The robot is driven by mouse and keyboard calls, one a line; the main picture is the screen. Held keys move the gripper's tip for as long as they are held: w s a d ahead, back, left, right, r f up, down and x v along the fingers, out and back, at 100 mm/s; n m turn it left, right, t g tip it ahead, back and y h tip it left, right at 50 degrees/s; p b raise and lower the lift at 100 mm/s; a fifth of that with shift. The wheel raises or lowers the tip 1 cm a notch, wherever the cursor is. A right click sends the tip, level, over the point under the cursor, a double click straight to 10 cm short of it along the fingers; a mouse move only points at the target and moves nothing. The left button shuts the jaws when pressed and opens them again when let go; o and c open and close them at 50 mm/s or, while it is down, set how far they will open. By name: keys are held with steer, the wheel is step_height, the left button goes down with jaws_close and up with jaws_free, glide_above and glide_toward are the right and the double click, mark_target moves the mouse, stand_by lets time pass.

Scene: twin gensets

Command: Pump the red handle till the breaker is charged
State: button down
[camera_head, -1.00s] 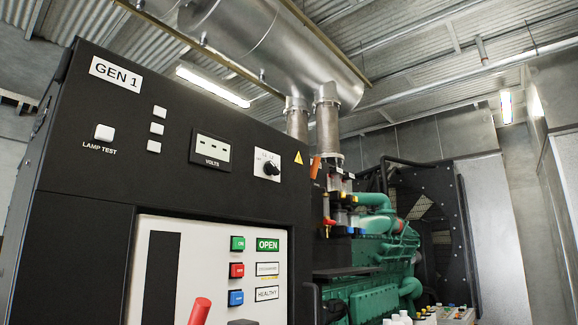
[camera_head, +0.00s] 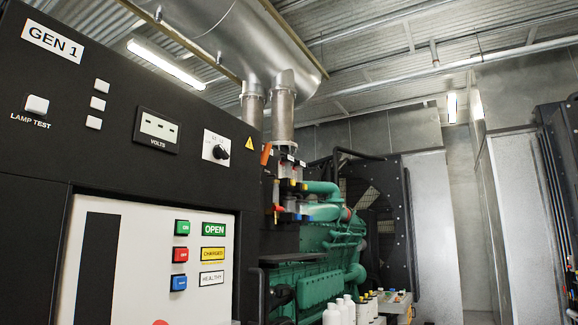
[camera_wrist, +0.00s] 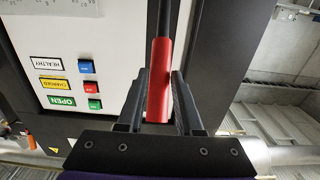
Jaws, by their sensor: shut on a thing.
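The red handle (camera_wrist: 159,80) stands between my gripper's two dark fingers (camera_wrist: 158,108) in the wrist view, and my gripper is shut on it. A dark lever rises out of the red grip. In the head view only a red tip (camera_head: 160,322) shows at the bottom edge, and my gripper is out of sight there. The breaker's white panel (camera_head: 140,255) carries a yellow CHARGED flag (camera_head: 213,255), a green OPEN flag (camera_head: 214,230) and a white HEALTHY flag (camera_head: 212,279). The yellow CHARGED flag also shows in the wrist view (camera_wrist: 53,83).
The black GEN 1 cabinet (camera_head: 80,165) surrounds the panel. Green, red and blue buttons (camera_head: 180,255) sit beside the flags. A green engine (camera_head: 310,285) stands to the right. White bottles (camera_head: 340,310) are near the bottom edge. Silver exhaust pipes (camera_head: 282,105) rise to the ceiling.

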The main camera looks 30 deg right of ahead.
steer(key=w+a+r, duration=0.1)
steer(key=w+r, duration=0.1)
steer(key=w+a+r, duration=0.1)
steer(key=w+r, duration=0.1)
steer(key=w+a+r, duration=0.1)
steer(key=a+r, duration=0.1)
steer(key=r, duration=0.1)
steer(key=shift+w, duration=0.4)
steer(key=w, duration=0.1)
steer(key=w+a+r, duration=0.1)
steer(key=w+a, duration=0.1)
steer(key=shift+w+a+r, duration=0.2)
steer(key=shift+r, duration=0.15)
steer(key=shift+c, duration=2)
jaws_free()
steer(key=shift+s, duration=0.1)
steer(key=v, duration=0.9)
